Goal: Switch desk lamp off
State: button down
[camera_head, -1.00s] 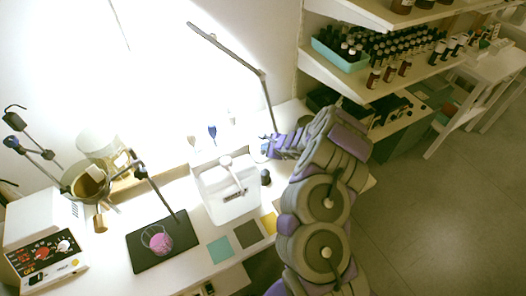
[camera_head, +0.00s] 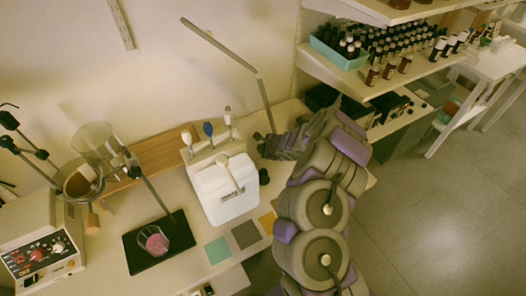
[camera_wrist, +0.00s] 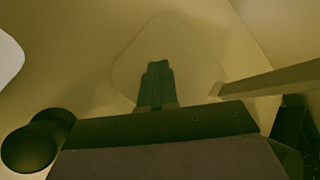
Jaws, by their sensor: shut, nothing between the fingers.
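The desk lamp (camera_head: 218,44) has a thin grey jointed arm that rises from the back right of the desk and leans up to the left. Its light is off, and the wall around it is dim. My gripper (camera_head: 262,147) is shut and empty at the lamp's foot, beside the base of its post. In the wrist view my gripper (camera_wrist: 157,68) shows as a dark closed shape pointing at a pale surface. The lamp's switch cannot be made out, and my arm hides part of the desk there.
A white box (camera_head: 226,190) with a spoon on top stands left of my gripper. A black plate (camera_head: 157,245) holds a beaker of pink liquid (camera_head: 154,240). Shelves (camera_head: 350,76) with many bottles stand at the right. Open floor (camera_head: 440,200) lies to the right.

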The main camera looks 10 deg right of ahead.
jog(key=shift+a, duration=0.8)
jog(key=shift+d+r+p, duration=0.25)
jog(key=shift+d, duration=0.4)
jog(key=shift+d+r+p, duration=0.25)
jog(key=shift+d, duration=0.35)
jog(key=shift+a, duration=0.45)
jog(key=shift+a+r+p, duration=0.2)
jog(key=shift+r+p, duration=0.15)
jog(key=shift+r, duration=0.3)
notch_tip(320, 180, up, 5)
jog(key=shift+d+f+p, duration=0.15)
jog(key=shift+p, duration=1.1)
jog(key=shift+d, duration=0.2)
